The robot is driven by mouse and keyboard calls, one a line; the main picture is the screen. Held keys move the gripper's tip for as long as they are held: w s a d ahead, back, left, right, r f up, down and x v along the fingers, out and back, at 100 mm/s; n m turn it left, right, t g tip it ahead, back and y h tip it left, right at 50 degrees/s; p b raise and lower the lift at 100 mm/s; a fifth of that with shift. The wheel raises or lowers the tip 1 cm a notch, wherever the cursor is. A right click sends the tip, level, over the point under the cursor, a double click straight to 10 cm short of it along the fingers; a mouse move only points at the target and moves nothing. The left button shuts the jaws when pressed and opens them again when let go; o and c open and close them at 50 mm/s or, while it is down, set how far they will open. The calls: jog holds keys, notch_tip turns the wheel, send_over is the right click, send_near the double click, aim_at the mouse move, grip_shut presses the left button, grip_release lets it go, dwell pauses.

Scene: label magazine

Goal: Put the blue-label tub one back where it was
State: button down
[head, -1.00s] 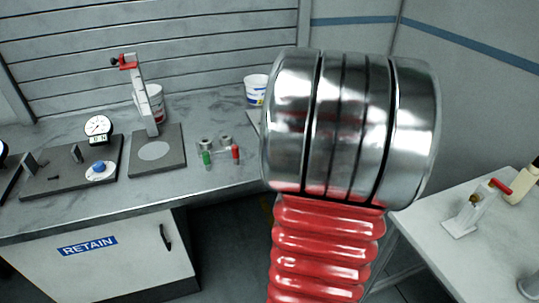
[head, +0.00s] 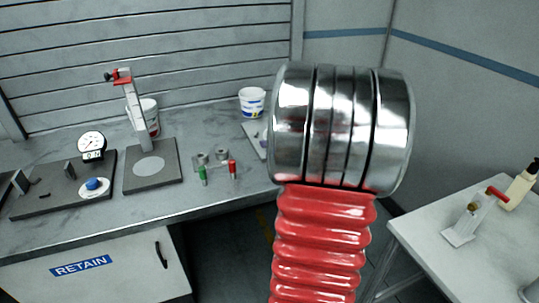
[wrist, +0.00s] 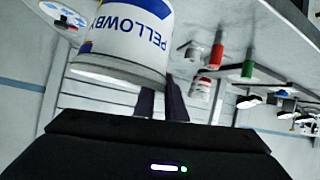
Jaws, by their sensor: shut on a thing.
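A white tub (wrist: 125,40) with blue "PELLOWBY" lettering and a blue and yellow label fills the upper left of the wrist view. My gripper (wrist: 160,100) is shut on it; its dark fingers show beside the tub's rim, and their tips are partly hidden. The wrist picture is upside down, with the bench on top. In the head view a white tub (head: 252,101) with a blue and yellow label shows at the back of the bench, left of my arm. I cannot tell whether it is the same tub. My gripper is hidden behind my arm there.
On the grey bench (head: 225,192) stand a press (head: 136,110), a red-label tub (head: 150,116) behind it, a dial gauge (head: 92,145), and green (head: 203,176) and red (head: 232,170) pieces. A pale plate (head: 254,137) lies beside my arm. A side table (head: 420,230) stands right.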

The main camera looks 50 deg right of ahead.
jog(key=shift+f, duration=0.15)
jog(key=shift+f, duration=1.9)
jog(key=c, duration=1.8)
grip_release()
jog(key=shift+o, duration=0.2)
jog(key=shift+s+r, duration=0.1)
jog(key=shift+s, duration=0.05)
jog(key=v, duration=1.1)
jog(key=shift+s+a+r, duration=0.2)
jog(key=shift+s+a, duration=0.05)
jog(key=shift+s, duration=0.05)
